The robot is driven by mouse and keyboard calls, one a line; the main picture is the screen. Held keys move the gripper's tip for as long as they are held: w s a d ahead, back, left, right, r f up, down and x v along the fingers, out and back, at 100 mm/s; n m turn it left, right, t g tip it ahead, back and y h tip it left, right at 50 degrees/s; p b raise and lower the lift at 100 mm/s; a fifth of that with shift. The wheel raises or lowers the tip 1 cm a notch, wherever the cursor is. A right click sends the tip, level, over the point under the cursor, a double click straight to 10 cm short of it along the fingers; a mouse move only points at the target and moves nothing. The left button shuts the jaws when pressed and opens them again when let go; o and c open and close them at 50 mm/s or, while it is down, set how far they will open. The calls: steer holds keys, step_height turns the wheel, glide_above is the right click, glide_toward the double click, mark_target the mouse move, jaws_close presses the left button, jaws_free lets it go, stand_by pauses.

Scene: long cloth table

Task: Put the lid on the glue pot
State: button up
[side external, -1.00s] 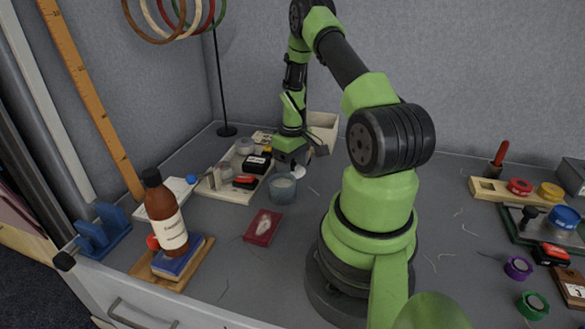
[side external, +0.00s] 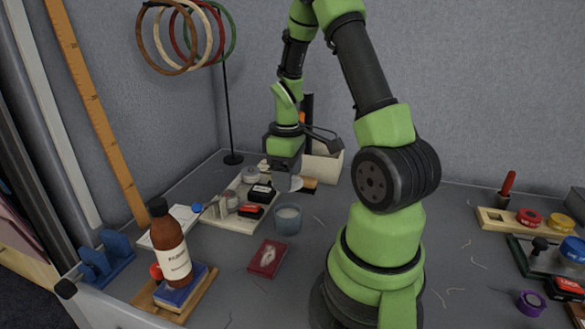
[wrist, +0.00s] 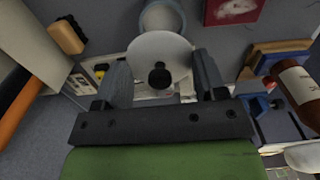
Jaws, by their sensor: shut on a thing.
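The lid (side external: 296,184) is a pale disc; the wrist view shows its face with a dark round knob (wrist: 158,77). My gripper (wrist: 162,75) has a finger on each side of the lid and is shut on it. In the side view my gripper (side external: 286,178) holds the lid tilted in the air, above the glue pot. The glue pot (side external: 288,222) is a grey-blue translucent cup with pale contents, uncovered on the table. It also shows at the top of the wrist view (wrist: 165,14), partly hidden by the lid.
A pale tray (side external: 226,222) with several small items lies left of the pot. A red box (side external: 267,259) lies in front, and a brown bottle (side external: 171,243) stands front left. A beige bin (side external: 322,167) stands behind. The table right of the pot is mostly clear.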

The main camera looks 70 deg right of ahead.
steer(key=shift+a+f, duration=0.15)
steer(key=shift+a, duration=0.05)
steer(key=shift+f, duration=2.6)
steer(key=shift+f, duration=0.3)
stand_by(0.6)
steer(key=o, duration=1.1)
steer(key=shift+r, duration=0.1)
steer(key=shift+r, duration=3.45)
steer(key=shift+c, duration=0.3)
